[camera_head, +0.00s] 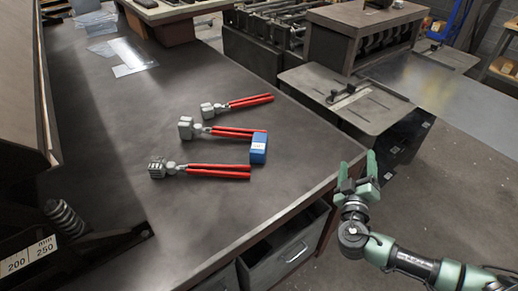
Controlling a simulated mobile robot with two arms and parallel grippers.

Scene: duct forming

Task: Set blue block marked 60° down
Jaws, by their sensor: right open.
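The blue block (258,147) with a small white label stands on the dark workbench (120,120), by the red handle ends of the pliers. The label's marking is too small to read. My right gripper (357,172) is open and empty, to the right of the block and apart from it, past the bench's edge. My left gripper does not show.
Three red-handled pliers lie on the bench: an upper one (250,101), a middle one (229,132) and a lower one (216,171). Clear sheets (130,55) lie at the back left. A machine with a plate (345,98) stands behind.

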